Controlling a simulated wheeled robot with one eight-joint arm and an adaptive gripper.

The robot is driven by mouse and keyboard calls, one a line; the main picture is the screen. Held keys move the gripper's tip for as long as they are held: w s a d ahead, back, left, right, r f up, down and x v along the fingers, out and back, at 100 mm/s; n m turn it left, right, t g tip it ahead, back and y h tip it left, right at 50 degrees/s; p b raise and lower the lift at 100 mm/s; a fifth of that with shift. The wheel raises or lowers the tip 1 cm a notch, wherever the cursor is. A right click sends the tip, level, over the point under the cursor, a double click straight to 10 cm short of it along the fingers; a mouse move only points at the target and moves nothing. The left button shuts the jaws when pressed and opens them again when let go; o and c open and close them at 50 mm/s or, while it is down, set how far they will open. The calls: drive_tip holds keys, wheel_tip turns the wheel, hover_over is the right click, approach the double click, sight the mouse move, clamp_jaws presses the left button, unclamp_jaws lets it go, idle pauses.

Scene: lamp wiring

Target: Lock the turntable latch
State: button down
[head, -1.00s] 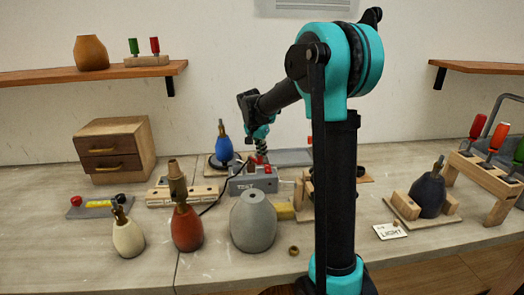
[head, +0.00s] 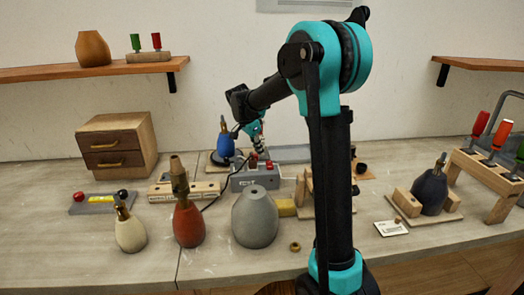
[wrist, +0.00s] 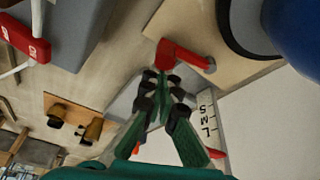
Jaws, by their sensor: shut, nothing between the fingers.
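The turntable latch appears as a red lever (wrist: 190,58) on a wooden board (wrist: 250,77) in the wrist view, just ahead of my fingertips. Its arm points right, toward the dark round turntable (wrist: 228,35) under a blue lamp body (wrist: 295,30). In the head view, the blue lamp (head: 223,146) stands upright at the back of the bench; the latch is too small to make out there. My gripper (wrist: 164,72) is shut and empty, its tips beside the red pivot end; I cannot tell whether they touch. In the head view, my gripper (head: 259,152) is right of the blue lamp.
A grey test box (head: 255,180) with red parts stands in front of my gripper, with a dark cable running left. A grey lamp body (head: 255,220) and a red one (head: 188,222) stand nearer. A grey plate (head: 290,154) lies behind, right of my gripper.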

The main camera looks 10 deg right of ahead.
drive_tip(key=shift+s+a+m, duration=0.1)
drive_tip(key=shift+a+m, duration=0.25)
drive_tip(key=shift+m, duration=0.25)
drive_tip(key=shift+s+a, duration=0.1)
drive_tip(key=shift+a, duration=0.3)
drive_tip(key=v, duration=1.2)
